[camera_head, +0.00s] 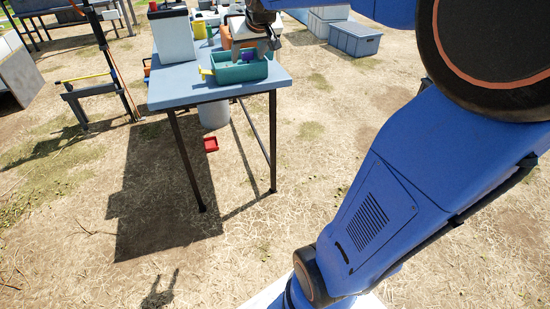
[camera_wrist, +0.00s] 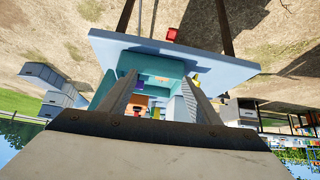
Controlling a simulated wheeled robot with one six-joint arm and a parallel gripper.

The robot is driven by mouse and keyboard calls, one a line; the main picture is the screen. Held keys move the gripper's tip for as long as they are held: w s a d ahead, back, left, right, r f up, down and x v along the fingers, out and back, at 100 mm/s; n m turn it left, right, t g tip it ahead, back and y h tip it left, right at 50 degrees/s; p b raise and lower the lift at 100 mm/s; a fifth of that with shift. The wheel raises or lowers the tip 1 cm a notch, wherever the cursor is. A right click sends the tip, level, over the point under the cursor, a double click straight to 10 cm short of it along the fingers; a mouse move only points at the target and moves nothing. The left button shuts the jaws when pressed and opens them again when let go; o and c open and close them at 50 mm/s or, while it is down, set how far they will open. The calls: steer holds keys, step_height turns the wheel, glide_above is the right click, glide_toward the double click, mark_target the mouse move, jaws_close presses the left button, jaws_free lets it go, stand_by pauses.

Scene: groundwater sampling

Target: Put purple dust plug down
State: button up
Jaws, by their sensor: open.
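The purple dust plug (camera_head: 247,57) shows as a small purple patch at the teal bin (camera_head: 238,73) near the table's front edge. In the wrist view a small purple patch (camera_wrist: 163,79) also shows inside the teal bin (camera_wrist: 150,62), between my fingers. My gripper (camera_head: 262,48) is over the bin, its fingers apart. The wrist view shows the two fingers spread (camera_wrist: 159,82), with a gap between them and nothing clearly gripped. Part of the plug is hidden by the gripper, and I cannot tell what it rests on.
The blue-grey table (camera_head: 185,88) also holds a white-and-dark box (camera_head: 173,38) and several other containers behind the bin. A grey crate (camera_head: 355,39) stands at the back right. The foreground ground is clear.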

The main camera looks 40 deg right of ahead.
steer(key=s+a+f+g, duration=0.1)
steer(key=s+a+f, duration=0.3)
steer(key=s, duration=0.6)
steer(key=s+a+f+n+g+y, duration=0.1)
steer(key=s+a+f, duration=0.3)
steer(key=s, duration=0.7)
steer(key=s+a+f+n+g, duration=0.1)
steer(key=s+a+f, duration=0.3)
steer(key=s, duration=0.6)
step_height(320, 180, down, 2)
steer(key=shift+s+a+f+y, duration=0.2)
steer(key=shift+s+f+y, duration=0.1)
steer(key=shift+s, duration=0.1)
steer(key=shift+r, duration=0.1)
